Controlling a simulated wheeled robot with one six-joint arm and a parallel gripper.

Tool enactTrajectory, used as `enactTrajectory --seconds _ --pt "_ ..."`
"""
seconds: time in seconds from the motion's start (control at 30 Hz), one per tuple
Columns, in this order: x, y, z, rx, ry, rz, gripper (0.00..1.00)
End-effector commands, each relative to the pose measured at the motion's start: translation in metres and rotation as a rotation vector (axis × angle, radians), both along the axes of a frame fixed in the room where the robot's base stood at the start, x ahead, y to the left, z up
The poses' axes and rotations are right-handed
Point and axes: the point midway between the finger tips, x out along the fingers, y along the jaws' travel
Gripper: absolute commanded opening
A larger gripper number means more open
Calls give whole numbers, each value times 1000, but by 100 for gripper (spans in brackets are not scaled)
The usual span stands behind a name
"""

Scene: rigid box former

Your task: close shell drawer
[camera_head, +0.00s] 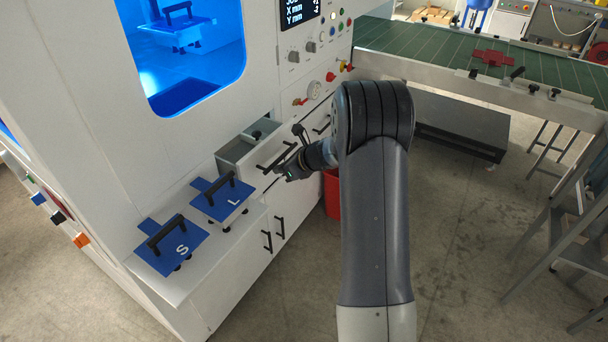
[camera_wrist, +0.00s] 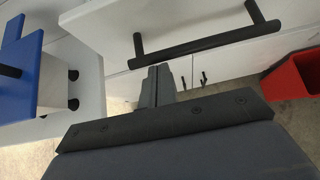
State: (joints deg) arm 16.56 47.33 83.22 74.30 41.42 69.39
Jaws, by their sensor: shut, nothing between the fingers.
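The pulled-out drawer (camera_head: 237,150) is in the white machine's front, left of my arm in the head view. It stands open, with grey and black parts showing inside. Its white front (camera_wrist: 110,25) and black bar handle (camera_wrist: 208,44) fill the upper part of the wrist view. My gripper (camera_head: 283,173) is close in front of the drawer front, near the handle. In the wrist view its fingertips (camera_wrist: 158,72) are together and empty, just below the handle's left end. Whether they touch the drawer front cannot be told.
Blue plates marked L (camera_head: 222,199) and S (camera_head: 172,246) stand on the white ledge (camera_head: 150,272) left of the drawer. A red bin (camera_head: 332,195) stands on the floor beyond my gripper. A green-topped conveyor (camera_head: 430,55) is at the back right.

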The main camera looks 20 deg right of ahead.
Motion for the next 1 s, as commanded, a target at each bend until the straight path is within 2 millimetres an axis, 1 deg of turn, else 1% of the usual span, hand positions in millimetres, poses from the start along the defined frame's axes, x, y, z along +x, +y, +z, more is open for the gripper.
enactTrajectory --seconds 0.03,0.2,0.4,0.6,1.0 --pt "10 9 2 -2 0 5 0" --pt "36 28 2 -1 -1 3 0" --pt "55 43 1 -1 1 0 0" --pt "63 49 0 -1 -1 0 0" --pt "65 50 2 1 -5 -1 0"
